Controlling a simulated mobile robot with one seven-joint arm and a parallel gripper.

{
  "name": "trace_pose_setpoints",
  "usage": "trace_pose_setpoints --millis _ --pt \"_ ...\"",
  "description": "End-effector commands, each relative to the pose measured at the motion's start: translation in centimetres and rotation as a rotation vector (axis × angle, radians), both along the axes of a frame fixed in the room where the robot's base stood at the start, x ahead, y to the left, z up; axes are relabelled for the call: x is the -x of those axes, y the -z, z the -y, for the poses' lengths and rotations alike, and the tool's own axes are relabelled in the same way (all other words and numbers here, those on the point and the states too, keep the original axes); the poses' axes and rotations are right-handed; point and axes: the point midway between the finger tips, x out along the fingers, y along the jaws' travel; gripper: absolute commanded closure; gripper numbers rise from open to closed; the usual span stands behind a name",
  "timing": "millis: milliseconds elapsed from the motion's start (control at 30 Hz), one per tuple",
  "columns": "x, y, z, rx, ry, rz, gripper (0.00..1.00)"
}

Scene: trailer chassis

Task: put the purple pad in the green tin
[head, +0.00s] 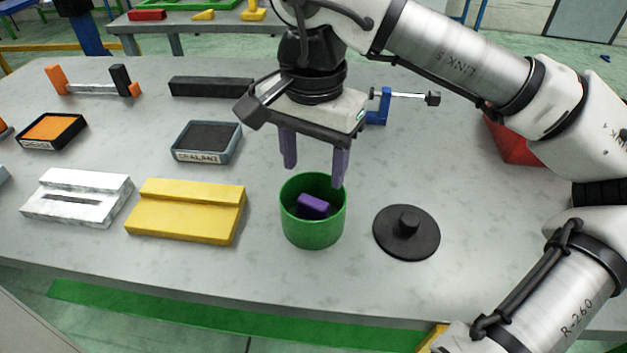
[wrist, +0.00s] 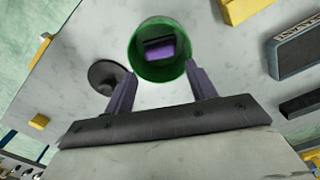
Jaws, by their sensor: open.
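The green tin (head: 313,232) stands open and upright near the front middle of the table. The purple pad (head: 313,206) lies inside the tin, below its rim, and looks tilted. In the wrist view the pad (wrist: 161,47) also shows within the tin's rim (wrist: 135,50). My gripper (head: 315,168) is open and empty above the tin, with its purple fingers apart and pointing down. In the wrist view my gripper (wrist: 159,82) has one finger on each side below the tin. Nothing is between the fingers.
A black round lid with a knob (head: 406,232) lies right of the tin. A yellow block (head: 187,212) and a white block (head: 77,197) lie to the left. A grey-blue tray (head: 206,142) and a blue clamp (head: 385,105) sit farther back. The front table strip is clear.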

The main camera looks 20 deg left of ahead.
Motion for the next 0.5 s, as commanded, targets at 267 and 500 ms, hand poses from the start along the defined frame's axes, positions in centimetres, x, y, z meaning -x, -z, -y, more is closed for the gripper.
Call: trace_pose_setpoints --millis 267,500 --pt "0.0 -5.3 0.0 -0.001 0.001 0.002 0.44" --pt "0.0 -6.8 0.0 0.000 0.000 0.000 0.44"
